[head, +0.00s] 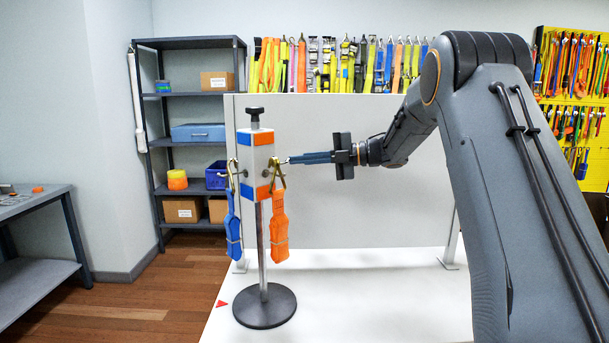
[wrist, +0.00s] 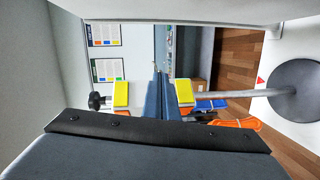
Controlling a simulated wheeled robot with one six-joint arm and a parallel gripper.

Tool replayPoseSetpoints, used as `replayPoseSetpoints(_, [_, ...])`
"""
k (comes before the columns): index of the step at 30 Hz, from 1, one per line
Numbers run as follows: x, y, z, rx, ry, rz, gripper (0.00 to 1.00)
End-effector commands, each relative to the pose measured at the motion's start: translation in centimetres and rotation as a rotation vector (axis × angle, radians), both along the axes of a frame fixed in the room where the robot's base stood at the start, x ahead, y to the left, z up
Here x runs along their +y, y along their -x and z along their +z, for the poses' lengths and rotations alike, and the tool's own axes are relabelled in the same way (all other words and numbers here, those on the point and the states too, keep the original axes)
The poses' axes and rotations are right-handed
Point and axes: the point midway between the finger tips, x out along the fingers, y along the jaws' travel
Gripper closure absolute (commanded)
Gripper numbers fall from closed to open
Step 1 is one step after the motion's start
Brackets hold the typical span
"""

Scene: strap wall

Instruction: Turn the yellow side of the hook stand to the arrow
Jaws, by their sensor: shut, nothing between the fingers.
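The hook stand (head: 262,240) stands upright on the white table, with a round dark base and a block head. In the head view the block shows a blue-banded face at left and an orange-banded face at right. A blue strap (head: 233,222) and an orange strap (head: 279,228) hang from its hooks. Yellow bands (wrist: 121,94) show on the block in the wrist view. The red arrow (head: 221,303) lies left of the base. My gripper (head: 289,159) is shut and empty, its tips close to the block's right side; I cannot tell whether they touch.
A white panel (head: 350,200) stands behind the stand, with a rack of straps (head: 340,65) beyond it. A dark shelf (head: 190,45) is at the back left and a workbench (head: 35,205) at far left. The white table (head: 360,300) is clear right of the base.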

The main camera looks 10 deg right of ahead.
Motion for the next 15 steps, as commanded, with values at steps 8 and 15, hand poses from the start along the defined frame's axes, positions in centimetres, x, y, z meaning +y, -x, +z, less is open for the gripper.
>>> replayPoseSetpoints(8, [1.2, -2.6, -0.3, -0.004, 0.000, -0.005, 1.00])
replayPoseSetpoints(15, [2.9, -4.7, -0.2, -0.003, 0.000, -0.007, 1.00])
